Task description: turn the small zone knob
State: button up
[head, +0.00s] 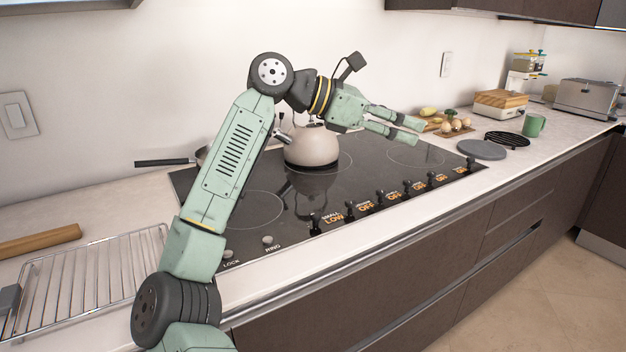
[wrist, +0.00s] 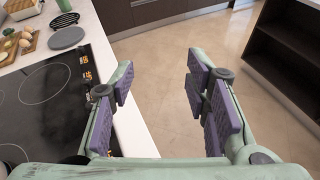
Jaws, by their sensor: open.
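The row of black knobs runs along the front edge of the black cooktop (head: 255,212). The nearest knob (head: 315,222) stands beside a lit label (head: 332,217) reading SMALL and LOW; the other readable labels say OFF. My gripper (head: 408,131) is open and empty, high above the right part of the cooktop and apart from the knobs. In the wrist view my gripper (wrist: 160,75) shows two spread fingers with purple pads and only floor and counter edge between them. The cooktop (wrist: 30,125) lies at the left there, with its near knobs partly hidden by the left finger.
A kettle (head: 312,148) stands on a rear burner, with a pan (head: 201,156) behind my arm. A wire rack (head: 85,285) and a wooden rolling pin (head: 38,242) lie at the left. A grey disc (head: 481,149) and green mug (head: 534,125) sit at the right. The floor in front is clear.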

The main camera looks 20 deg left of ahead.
jog(key=w+a+f+n+g+y, duration=0.1)
jog(key=w+a+f+y, duration=0.1)
jog(key=a+f+y, duration=0.35)
jog(key=n+g+y, duration=0.2)
jog(key=g+y, duration=0.1)
jog(key=y, duration=0.1)
send_near(315, 213)
jog(key=shift+h, duration=0.25)
jog(key=p+x, duration=0.2)
jog(key=x, duration=0.5)
jog(key=shift+a+f, duration=0.1)
jog(key=shift+a, duration=0.05)
jog(key=shift+d+f, duration=0.2)
jog(key=shift+f, duration=0.4)
jog(key=shift+c, duration=0.5)
grip_shut()
